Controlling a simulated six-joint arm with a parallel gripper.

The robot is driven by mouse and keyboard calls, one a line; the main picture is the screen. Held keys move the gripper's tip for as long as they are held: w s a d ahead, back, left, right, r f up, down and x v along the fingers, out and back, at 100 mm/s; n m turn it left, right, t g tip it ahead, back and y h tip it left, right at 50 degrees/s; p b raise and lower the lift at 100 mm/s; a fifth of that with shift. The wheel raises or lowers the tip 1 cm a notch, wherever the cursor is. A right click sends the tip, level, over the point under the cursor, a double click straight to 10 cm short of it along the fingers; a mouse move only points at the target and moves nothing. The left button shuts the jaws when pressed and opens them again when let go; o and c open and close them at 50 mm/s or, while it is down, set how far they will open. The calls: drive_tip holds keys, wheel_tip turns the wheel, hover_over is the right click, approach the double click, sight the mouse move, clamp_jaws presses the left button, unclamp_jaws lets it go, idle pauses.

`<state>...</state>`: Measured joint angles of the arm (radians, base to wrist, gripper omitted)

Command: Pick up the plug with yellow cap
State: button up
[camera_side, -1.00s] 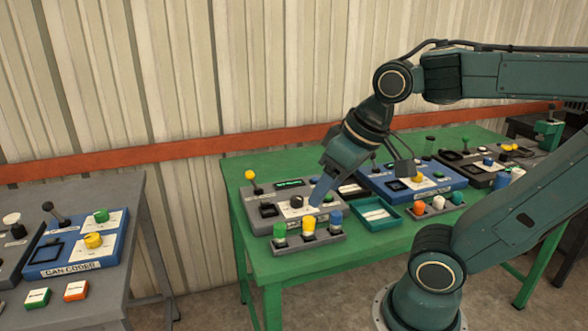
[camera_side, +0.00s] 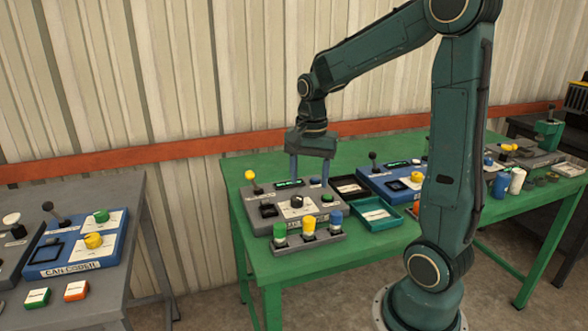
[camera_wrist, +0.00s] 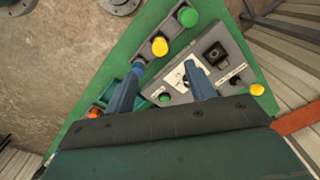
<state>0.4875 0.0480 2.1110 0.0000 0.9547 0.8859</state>
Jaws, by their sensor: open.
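The plug with the yellow cap (camera_side: 308,224) stands upright in the middle of a grey three-slot rack (camera_side: 293,249). A plug with a green cap (camera_side: 279,229) is on its left and one with a blue cap (camera_side: 336,217) on its right. My gripper (camera_side: 309,183) is open and empty, pointing down over the grey control panel behind the rack. In the wrist view the yellow cap (camera_wrist: 159,46) lies just beyond my gripper's fingertips (camera_wrist: 162,71), between them in picture width. The blue cap is partly hidden by the left finger there.
The grey panel has a black knob (camera_side: 297,202) and a yellow-ball lever (camera_side: 250,175). A teal tray (camera_side: 376,215) and a blue panel (camera_side: 385,184) stand to the right on the green table (camera_side: 262,263). The grey table (camera_side: 135,215) at left is apart.

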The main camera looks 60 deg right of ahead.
sight(309, 218)
drive_tip(key=shift+w+d+f+m, duration=0.15)
drive_tip(key=shift+d+f+m, duration=0.35)
drive_tip(key=shift+d, duration=0.15)
drive_tip(key=shift+f, duration=0.1)
drive_tip(key=shift+f, duration=4.2)
drive_tip(key=shift+f, duration=2.6)
drive_tip(key=c, duration=1.1)
